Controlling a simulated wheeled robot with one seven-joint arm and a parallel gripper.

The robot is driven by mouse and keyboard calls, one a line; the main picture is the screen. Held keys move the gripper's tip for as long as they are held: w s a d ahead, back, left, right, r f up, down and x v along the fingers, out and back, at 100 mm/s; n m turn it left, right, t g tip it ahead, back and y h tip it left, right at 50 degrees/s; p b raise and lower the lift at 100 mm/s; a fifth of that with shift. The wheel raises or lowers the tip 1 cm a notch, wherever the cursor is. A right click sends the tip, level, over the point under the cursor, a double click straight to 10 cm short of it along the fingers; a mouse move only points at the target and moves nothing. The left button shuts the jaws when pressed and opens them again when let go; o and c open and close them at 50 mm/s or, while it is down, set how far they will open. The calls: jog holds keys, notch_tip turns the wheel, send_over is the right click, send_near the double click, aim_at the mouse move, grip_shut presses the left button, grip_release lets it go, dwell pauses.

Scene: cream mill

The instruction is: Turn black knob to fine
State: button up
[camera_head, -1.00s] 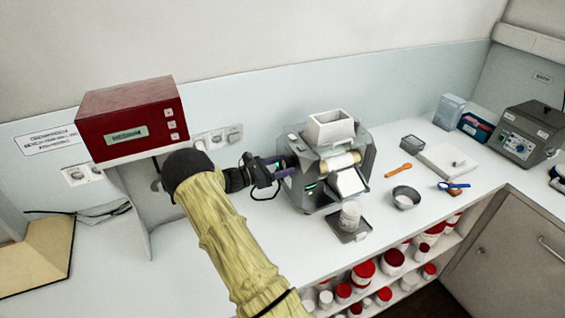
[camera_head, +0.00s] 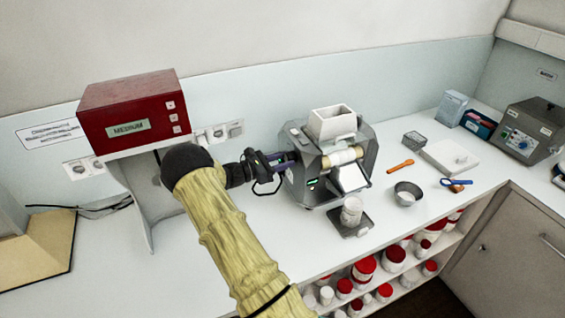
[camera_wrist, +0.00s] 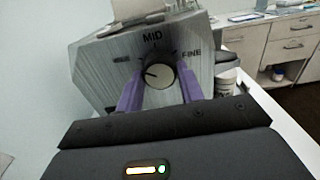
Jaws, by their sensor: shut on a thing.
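The black knob (camera_wrist: 160,76) is on the side face of the grey mill (camera_wrist: 100,78), in the wrist view. It has a pale face with a short dark mark towards its left. "MID" is printed above it, "FINE" to its right, and a label I cannot read to its left. The purple fingers of my gripper (camera_wrist: 161,82) are shut on the knob, one on each side. In the head view my gripper (camera_head: 284,161) reaches the left side of the mill (camera_head: 322,188), and the knob is hidden there. The red box (camera_head: 130,105) has a display (camera_head: 128,129) reading "MEDIUM".
A white cup (camera_head: 352,208) stands on a dark plate before the mill. A grey bowl (camera_head: 407,194), an orange spoon (camera_head: 400,166) and a blue-handled tool (camera_head: 455,182) lie to the right. Red-lidded jars fill the shelf below. The counter left of my arm is largely clear.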

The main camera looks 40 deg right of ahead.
jog(key=m+b, duration=0.5)
jog(key=b, duration=0.1)
jog(key=shift+d+f, duration=0.1)
jog(key=shift+f, duration=0.05)
jog(key=m+b, duration=0.6)
jog(key=b, duration=0.2)
jog(key=m+b, duration=0.4)
jog(key=b, duration=0.1)
jog(key=m+b, duration=0.3)
jog(key=b, duration=0.1)
jog(key=shift+m+b, duration=0.35)
jog(key=shift+m, duration=0.05)
jog(key=m+b, duration=0.4)
jog(key=b, duration=0.1)
jog(key=shift+r+m, duration=0.2)
jog(key=shift+m, duration=0.1)
jog(key=o, duration=1)
